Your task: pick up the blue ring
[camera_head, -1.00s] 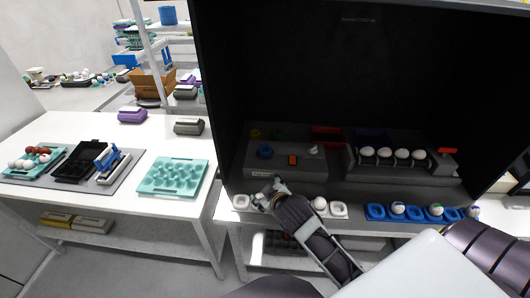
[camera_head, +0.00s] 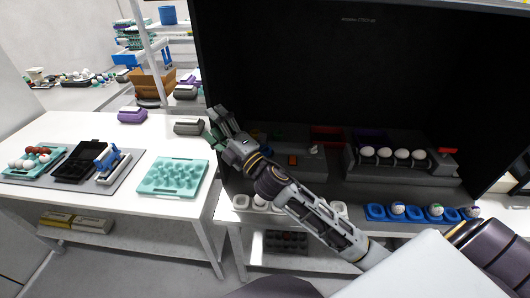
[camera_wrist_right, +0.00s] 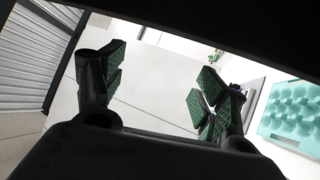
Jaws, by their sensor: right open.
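My right gripper (camera_head: 217,125) is raised at the left edge of the dark cabinet, pointing up and left. My left gripper is not in view.
A teal tray (camera_head: 150,188) lies on the white table at left, near a grey box (camera_head: 187,127).

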